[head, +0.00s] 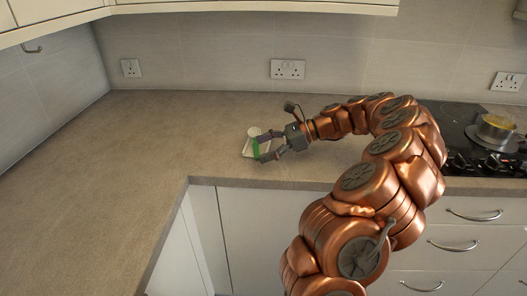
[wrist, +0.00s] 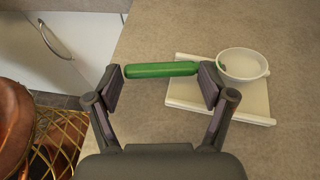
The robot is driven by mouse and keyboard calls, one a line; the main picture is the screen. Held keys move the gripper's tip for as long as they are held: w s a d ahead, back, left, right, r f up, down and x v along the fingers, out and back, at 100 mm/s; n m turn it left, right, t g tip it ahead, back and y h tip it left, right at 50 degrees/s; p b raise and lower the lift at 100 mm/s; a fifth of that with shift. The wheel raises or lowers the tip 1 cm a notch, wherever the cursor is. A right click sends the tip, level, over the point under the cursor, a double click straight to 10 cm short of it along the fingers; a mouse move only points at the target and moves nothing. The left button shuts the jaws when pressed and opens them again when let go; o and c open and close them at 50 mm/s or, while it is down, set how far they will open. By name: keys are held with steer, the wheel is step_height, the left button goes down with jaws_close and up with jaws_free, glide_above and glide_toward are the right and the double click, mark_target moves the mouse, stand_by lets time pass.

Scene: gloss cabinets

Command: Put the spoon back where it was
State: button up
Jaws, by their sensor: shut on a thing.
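My gripper (wrist: 162,86) is shut on a smooth green rod-shaped thing (wrist: 160,69), with one finger at each end of it. I cannot tell whether this green thing is the spoon; no spoon head shows on it. It also shows green between the fingers in the head view (head: 256,148). A white bowl or cup (wrist: 243,64) stands on a pale square board (wrist: 190,100) beside the right finger. A small grey-green thing (wrist: 224,66) shows at the bowl's left inside edge, too small to name. My gripper (head: 269,147) is low, near the counter's front edge.
The beige counter (head: 110,150) is clear to the left. White drawers (head: 460,245) lie below the counter. A wire basket (wrist: 55,145) shows at lower left in the wrist view.

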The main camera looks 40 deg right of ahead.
steer(key=shift+f, duration=0.85)
steer(key=shift+f, duration=0.25)
steer(key=o, duration=0.8)
steer(key=shift+o, duration=0.2)
steer(key=shift+f+b, duration=0.1)
steer(key=shift+b, duration=0.45)
